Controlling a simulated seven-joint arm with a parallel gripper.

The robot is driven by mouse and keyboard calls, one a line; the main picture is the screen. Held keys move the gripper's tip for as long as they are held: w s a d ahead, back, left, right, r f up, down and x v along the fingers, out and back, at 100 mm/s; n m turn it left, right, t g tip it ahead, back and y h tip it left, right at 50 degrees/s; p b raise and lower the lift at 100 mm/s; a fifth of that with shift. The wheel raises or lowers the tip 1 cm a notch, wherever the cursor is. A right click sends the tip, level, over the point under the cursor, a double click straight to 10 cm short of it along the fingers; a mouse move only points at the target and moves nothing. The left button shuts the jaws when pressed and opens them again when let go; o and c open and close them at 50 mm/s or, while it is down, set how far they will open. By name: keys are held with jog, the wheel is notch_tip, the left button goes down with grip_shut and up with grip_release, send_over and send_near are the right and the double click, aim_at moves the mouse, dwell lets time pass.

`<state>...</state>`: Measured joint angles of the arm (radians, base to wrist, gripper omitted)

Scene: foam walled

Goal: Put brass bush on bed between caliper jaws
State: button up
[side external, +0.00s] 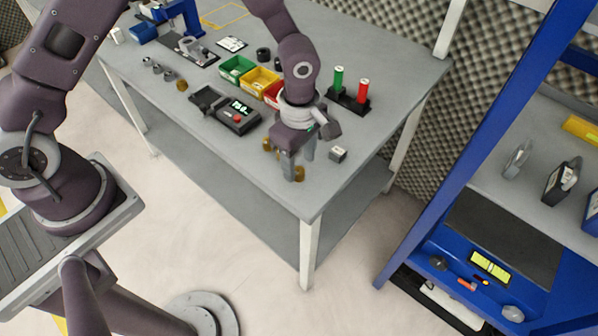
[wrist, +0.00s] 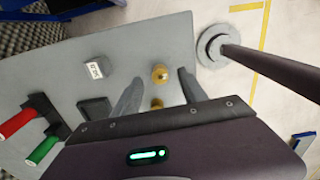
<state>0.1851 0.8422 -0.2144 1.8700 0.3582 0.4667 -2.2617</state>
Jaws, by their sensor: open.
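My gripper (side external: 298,166) is open, fingers pointing down over the front right part of the table. In the wrist view a brass bush (wrist: 159,73) shows between the fingertips of my gripper (wrist: 160,77), with clear gaps on both sides. A second brass piece (wrist: 156,103) shows nearer the palm. In the side view one brass bush (side external: 299,173) is by the fingertips and another brass piece (side external: 267,143) is left of the fingers. A grey device on a dark base (side external: 190,48), at the far left, may be the caliper; its jaws are too small to make out.
A grey labelled block (side external: 338,154) stands right of my gripper. Small metal parts (side external: 158,69) lie along the left edge.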

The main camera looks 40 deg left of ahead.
notch_tip(320, 180, down, 2)
jog(key=shift+f, duration=0.15)
grip_shut()
notch_tip(320, 180, up, 10)
jog(key=r+n, duration=0.1)
jog(key=n, duration=0.9)
send_over(209, 100)
notch_tip(209, 100, down, 10)
jog(key=shift+s+r, duration=0.1)
jog(key=shift+r, duration=0.05)
